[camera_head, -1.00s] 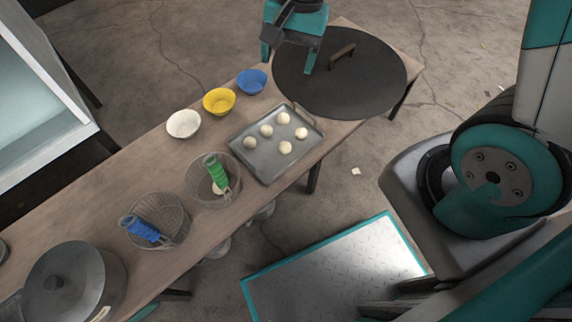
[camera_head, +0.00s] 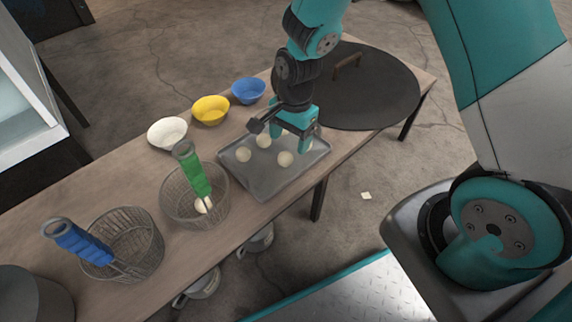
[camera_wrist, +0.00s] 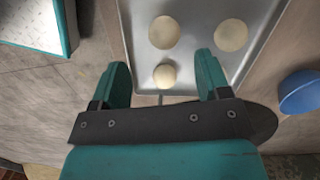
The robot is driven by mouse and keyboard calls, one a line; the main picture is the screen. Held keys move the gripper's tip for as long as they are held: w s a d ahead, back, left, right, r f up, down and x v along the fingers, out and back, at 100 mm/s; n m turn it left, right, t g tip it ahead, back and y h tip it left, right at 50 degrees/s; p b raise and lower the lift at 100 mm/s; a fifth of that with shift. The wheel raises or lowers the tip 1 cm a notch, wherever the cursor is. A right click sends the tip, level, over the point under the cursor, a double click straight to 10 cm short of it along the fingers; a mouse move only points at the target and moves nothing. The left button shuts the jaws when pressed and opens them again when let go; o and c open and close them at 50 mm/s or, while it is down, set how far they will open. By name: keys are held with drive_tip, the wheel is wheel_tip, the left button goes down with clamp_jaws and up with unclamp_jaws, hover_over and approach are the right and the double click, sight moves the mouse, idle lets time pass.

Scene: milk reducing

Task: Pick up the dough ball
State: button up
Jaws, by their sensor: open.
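Several pale round dough balls, one of them a front ball (camera_head: 285,159), lie on the grey metal tray (camera_head: 262,186) in the head view. My gripper (camera_head: 289,144) is over the tray's far right part, pointing down, and partly hides it. In the wrist view my gripper (camera_wrist: 161,65) is open, with one dough ball (camera_wrist: 165,76) showing between its two teal fingers. I see no finger touching it, and height above the tray is hard to tell. Two other dough balls lie beyond the fingertips, one at left (camera_wrist: 164,32) and one at right (camera_wrist: 231,35).
White (camera_head: 167,133), yellow (camera_head: 211,110) and blue (camera_head: 248,91) bowls line the table's far side. Another basket (camera_head: 125,232) has a blue-handled tool. A large dark round lid (camera_head: 375,95) lies behind the tray.

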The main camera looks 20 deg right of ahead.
sight(286, 153)
drive_tip(key=f+b, duration=0.1)
drive_tip(key=f, duration=0.1)
drive_tip(key=f+b, duration=0.2)
drive_tip(key=a+f+b, duration=0.1)
drive_tip(key=f, duration=0.1)
drive_tip(key=shift+f, duration=0.3)
drive_tip(key=shift+r, duration=0.1)
drive_tip(key=c, duration=0.8)
